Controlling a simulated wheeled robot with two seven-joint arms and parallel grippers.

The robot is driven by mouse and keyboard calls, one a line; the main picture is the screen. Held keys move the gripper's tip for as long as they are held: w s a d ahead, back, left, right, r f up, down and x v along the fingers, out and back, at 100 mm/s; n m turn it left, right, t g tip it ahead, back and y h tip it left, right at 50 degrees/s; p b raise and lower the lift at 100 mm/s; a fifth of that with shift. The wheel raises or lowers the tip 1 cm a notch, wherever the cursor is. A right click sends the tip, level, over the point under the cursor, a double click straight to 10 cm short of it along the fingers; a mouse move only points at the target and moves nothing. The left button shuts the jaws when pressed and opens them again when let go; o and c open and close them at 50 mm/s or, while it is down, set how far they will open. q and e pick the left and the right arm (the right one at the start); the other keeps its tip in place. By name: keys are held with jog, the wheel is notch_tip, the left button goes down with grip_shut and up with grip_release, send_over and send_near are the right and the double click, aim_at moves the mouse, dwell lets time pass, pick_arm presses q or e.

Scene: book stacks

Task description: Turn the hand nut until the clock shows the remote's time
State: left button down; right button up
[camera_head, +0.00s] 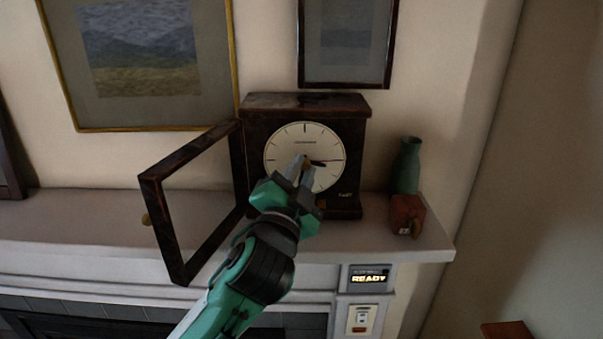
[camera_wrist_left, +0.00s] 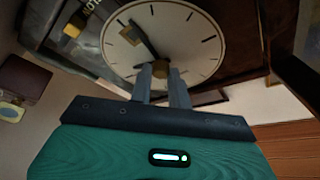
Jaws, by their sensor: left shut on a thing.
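A dark wooden mantel clock (camera_head: 252,150) stands on the shelf with its framed glass door (camera_head: 170,225) swung open to the left. Its white round face (camera_head: 285,145) has black marks. A dark hand (camera_head: 328,161) points right; the rest of the hands are hidden behind my gripper. My left gripper (camera_head: 303,167) reaches up to the face centre. In the left wrist view its two fingers (camera_wrist_left: 158,84) are shut on the brass hand nut (camera_wrist_left: 175,72), and a black hand (camera_wrist_left: 145,40) runs to the upper left. I cannot make out a remote or its time. My right gripper is not in view.
A green vase (camera_head: 407,166) and a small reddish-brown box (camera_head: 407,215) stand right of the clock. Framed pictures (camera_head: 140,50) hang behind. A lit panel reading READY (camera_head: 369,279) is on the mantel front, above a switch plate (camera_head: 361,319). The shelf (camera_head: 80,222) is clear at left.

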pick_arm(q)
jog(key=c, duration=1.3)
grip_release()
jog(key=shift+s+a+f+b, duration=0.1)
jog(key=shift+s+f+b, duration=0.2)
jog(key=shift+s+b, duration=0.15)
jog(key=shift+v, duration=6.45)
jog(key=shift+r, duration=0.15)
